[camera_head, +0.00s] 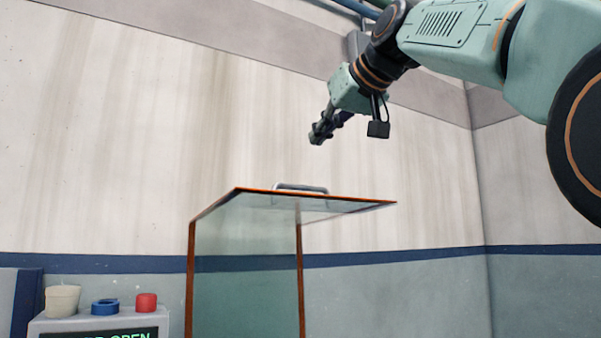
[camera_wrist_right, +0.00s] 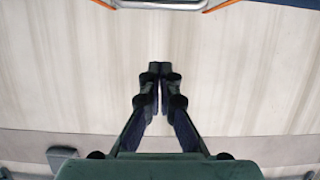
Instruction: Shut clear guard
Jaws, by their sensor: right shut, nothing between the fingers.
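The clear guard (camera_head: 247,285) stands in the lower middle of the head view, with orange edges and a see-through top panel (camera_head: 340,204). A grey bar handle (camera_head: 300,187) sits on the top panel. The handle also shows in part at the top edge of the right wrist view (camera_wrist_right: 160,4). My right gripper (camera_head: 317,138) is above the guard and apart from the handle. Its fingertips meet in the right wrist view (camera_wrist_right: 160,66), shut with nothing between them. My left gripper is in neither view. The guard's lower part is cut off by the frame.
At the lower left, a grey box (camera_head: 48,328) has a display (camera_head: 112,336) on which "OPEN" can be read. A cream cup (camera_head: 62,301), a blue ring (camera_head: 105,306) and a red cylinder (camera_head: 146,302) are on top. A wall stands behind; the air around my right gripper is clear.

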